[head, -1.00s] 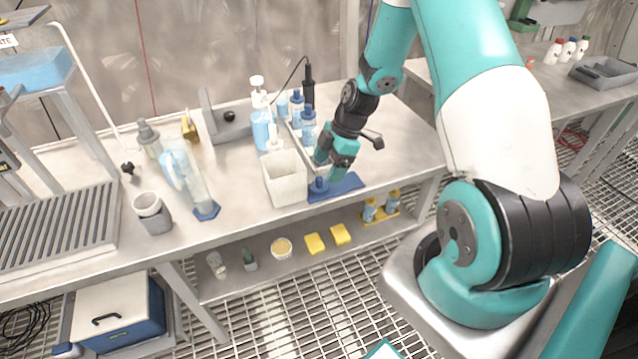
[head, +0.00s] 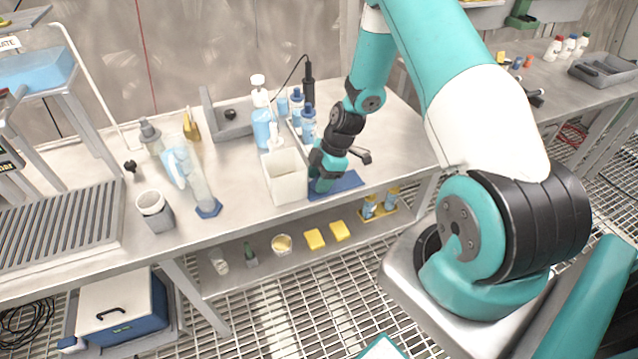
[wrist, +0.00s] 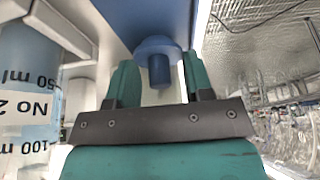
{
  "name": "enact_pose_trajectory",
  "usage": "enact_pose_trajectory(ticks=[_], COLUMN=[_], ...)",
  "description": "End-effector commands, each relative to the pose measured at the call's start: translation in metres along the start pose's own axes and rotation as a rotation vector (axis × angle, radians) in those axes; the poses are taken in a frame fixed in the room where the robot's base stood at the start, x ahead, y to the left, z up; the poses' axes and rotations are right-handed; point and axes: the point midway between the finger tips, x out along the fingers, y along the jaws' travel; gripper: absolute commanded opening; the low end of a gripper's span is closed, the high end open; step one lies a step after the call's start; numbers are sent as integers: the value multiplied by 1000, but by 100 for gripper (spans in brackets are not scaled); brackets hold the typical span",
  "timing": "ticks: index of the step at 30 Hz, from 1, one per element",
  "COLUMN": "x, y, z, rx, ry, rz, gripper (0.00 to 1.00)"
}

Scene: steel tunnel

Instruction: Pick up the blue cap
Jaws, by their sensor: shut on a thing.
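The blue cap (wrist: 158,60) shows in the wrist view between the two teal fingers of my gripper (wrist: 161,70), with its narrow stem toward the palm. My gripper is shut on it. In the head view my gripper (head: 318,188) is low over the left end of a blue mat (head: 345,183), and the cap is hidden behind the fingers. The blue mat also shows above the cap in the wrist view (wrist: 135,15). I cannot tell whether the cap still touches the mat.
A white square bin (head: 287,180) stands close to the left of my gripper. Blue-capped bottles (head: 308,124) and a pump bottle (head: 262,125) stand behind it. A clear cylinder with a blue base (head: 208,208) is farther left. The bench to the right of the mat is clear.

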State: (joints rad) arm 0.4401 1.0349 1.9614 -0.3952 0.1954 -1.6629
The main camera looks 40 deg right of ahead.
Motion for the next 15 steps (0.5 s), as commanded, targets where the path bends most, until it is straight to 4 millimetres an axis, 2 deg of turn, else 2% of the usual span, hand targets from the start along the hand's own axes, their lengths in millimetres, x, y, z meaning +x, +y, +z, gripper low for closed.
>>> enact_pose_trajectory(ticks=[8, 15], x=[-2, -25], y=[0, 1], z=[-1, -10], rx=[0, -2], ry=[0, 0], rz=[1, 4], gripper=[25, 25])
